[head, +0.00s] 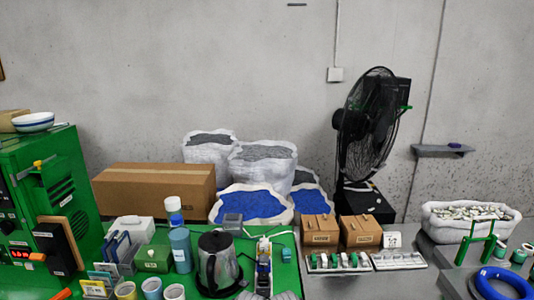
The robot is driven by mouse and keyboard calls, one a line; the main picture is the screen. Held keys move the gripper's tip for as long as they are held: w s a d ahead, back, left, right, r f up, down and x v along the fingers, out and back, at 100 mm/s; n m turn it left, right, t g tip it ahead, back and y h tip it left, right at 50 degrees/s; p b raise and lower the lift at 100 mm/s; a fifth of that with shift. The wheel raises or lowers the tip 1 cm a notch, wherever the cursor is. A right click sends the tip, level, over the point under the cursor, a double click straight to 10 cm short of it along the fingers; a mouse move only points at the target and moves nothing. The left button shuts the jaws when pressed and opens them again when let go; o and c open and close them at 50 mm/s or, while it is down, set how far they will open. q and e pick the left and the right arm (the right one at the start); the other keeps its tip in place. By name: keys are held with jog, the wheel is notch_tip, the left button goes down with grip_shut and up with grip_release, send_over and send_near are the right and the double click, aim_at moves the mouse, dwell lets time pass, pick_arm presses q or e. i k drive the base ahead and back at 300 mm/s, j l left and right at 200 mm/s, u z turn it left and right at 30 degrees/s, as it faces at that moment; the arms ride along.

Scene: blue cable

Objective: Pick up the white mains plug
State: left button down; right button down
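I cannot make out the white mains plug for certain. A narrow upright item with white, yellow and blue parts (263,268) stands right of the kettle on the green surface, and its small white top may be a plug or part of a socket strip. A coil of blue cable (486,284) lies at the right edge, by a green stand (490,243). Neither of my grippers shows in the head view.
A steel kettle (216,266), a blue-grey bottle (181,251) and several cups (152,288) crowd the green bench. Two brown boxes (320,229) stand behind labelled trays (399,261). A black fan (370,125) stands behind.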

aim_at(263, 242)
jog(key=l+z, duration=0.15)
jog(key=l, duration=0.4)
jog(key=i+l+z, duration=0.2)
jog(key=l, duration=0.35)
jog(key=i+l+z, duration=0.25)
jog(key=i+l, duration=0.05)
